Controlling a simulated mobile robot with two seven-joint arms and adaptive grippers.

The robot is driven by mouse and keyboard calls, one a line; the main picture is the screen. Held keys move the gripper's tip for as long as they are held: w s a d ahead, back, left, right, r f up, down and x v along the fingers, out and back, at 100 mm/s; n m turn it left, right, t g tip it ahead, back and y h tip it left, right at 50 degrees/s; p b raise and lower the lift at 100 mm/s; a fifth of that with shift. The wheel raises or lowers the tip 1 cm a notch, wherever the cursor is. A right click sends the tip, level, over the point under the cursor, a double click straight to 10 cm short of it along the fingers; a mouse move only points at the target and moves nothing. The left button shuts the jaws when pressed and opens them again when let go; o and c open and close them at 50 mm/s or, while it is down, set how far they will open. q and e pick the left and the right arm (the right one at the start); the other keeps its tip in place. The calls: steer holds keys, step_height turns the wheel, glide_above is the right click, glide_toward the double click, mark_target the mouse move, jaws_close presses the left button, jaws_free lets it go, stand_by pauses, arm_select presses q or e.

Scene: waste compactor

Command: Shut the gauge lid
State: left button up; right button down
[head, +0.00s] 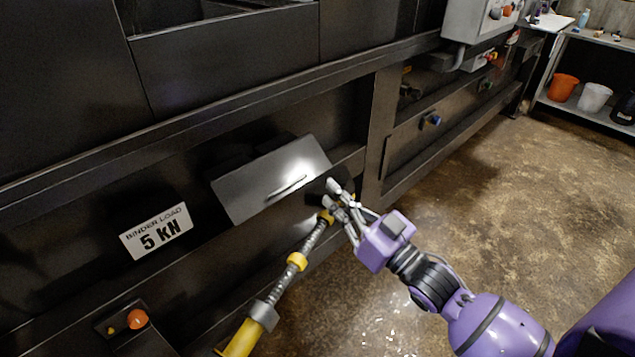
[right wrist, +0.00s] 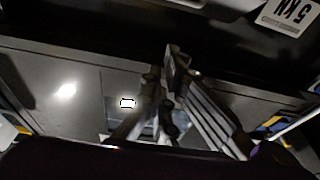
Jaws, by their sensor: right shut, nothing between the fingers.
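The gauge lid (head: 272,178) is a grey metal plate with a slot-like handle, on the dark machine front in the head view. It sits tilted, with a dark area above and behind it; I cannot tell its exact angle. My right gripper (head: 331,194) is shut and empty, just off the lid's lower right corner. I cannot tell whether it touches the lid. In the right wrist view the fingers (right wrist: 168,82) are together, and a pale edge at the top is perhaps the lid. My left gripper is not in view.
A yellow-and-steel threaded binder (head: 297,262) slopes up close to my right gripper. An orange button (head: 137,319) is lower left. Floor at right is open.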

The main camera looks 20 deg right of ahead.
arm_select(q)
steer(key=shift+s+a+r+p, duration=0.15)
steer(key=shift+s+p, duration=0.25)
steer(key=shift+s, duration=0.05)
arm_select(e)
steer(key=w+a+f, duration=0.1)
steer(key=w+a, duration=0.2)
steer(key=w, duration=0.7)
steer(key=shift+a+f, duration=0.3)
steer(key=shift+f, duration=0.1)
